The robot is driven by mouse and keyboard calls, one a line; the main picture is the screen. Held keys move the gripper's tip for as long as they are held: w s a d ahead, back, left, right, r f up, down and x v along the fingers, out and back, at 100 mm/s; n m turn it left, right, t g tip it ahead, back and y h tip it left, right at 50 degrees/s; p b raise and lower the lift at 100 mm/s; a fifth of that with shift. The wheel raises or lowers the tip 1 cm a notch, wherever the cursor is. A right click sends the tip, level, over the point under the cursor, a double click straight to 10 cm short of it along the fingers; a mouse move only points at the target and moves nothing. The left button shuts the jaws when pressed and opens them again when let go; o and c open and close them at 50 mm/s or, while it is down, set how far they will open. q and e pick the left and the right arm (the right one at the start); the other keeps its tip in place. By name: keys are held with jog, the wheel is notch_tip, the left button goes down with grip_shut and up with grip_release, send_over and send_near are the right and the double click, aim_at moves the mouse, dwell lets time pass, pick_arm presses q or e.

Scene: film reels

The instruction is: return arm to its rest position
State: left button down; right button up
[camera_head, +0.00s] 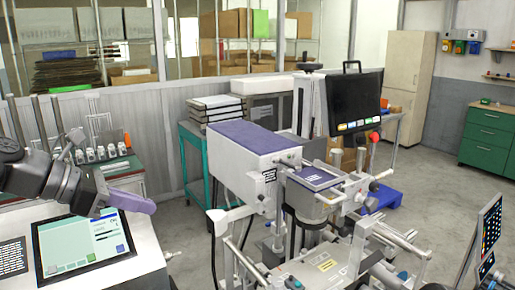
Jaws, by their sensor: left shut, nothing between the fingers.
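My left arm comes in from the left edge, with dark grey and black joints. My left gripper (128,203) is at its end, with a purple-grey finger part pointing right. It is shut and empty, held above the tilted touchscreen (82,243) on a white console at lower left. The gripper appears apart from the screen and covers its upper edge a little. My right gripper does not show. No film reel can be made out.
A large white machine with a purple top (222,134) and rails fills the middle. A black monitor (353,103) stands above it. A teal cart (192,152) stands behind, and a green cabinet (488,140) is at far right. Open floor shows right of the machine.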

pick_arm(q)
jog(key=w+f+m+t+y, duration=0.35)
jog(key=w+f+m, duration=0.45)
jog(key=w+f, duration=0.3)
notch_tip(320, 180, down, 21)
jog(key=s+d+m+g+y, duration=0.2)
jog(key=d+m+y, duration=0.1)
jog(key=m, duration=0.4)
jog(key=s+d+f+m+g, duration=0.1)
jog(key=s+d+f+m, duration=0.3)
jog(key=f, duration=0.5)
jog(key=s+d+f+m+g, duration=0.1)
jog(key=s+f+m, duration=0.1)
jog(key=s+f, duration=0.55)
jog(key=s+d+f+g, duration=0.1)
jog(key=s+d+f, duration=0.1)
jog(key=s+f, duration=0.2)
jog(key=s+d+f+m+g+h, duration=0.1)
jog(key=s+f, duration=0.4)
jog(key=s, duration=0.6)
jog(key=s+d+f+m+g, duration=0.1)
jog(key=s+d+f+g, duration=0.2)
jog(key=s, duration=0.4)
jog(key=shift+s+d+f, duration=0.25)
jog(key=shift+d+f, duration=0.3)
jog(key=shift+f, duration=0.1)
jog(key=shift+h, duration=0.25)
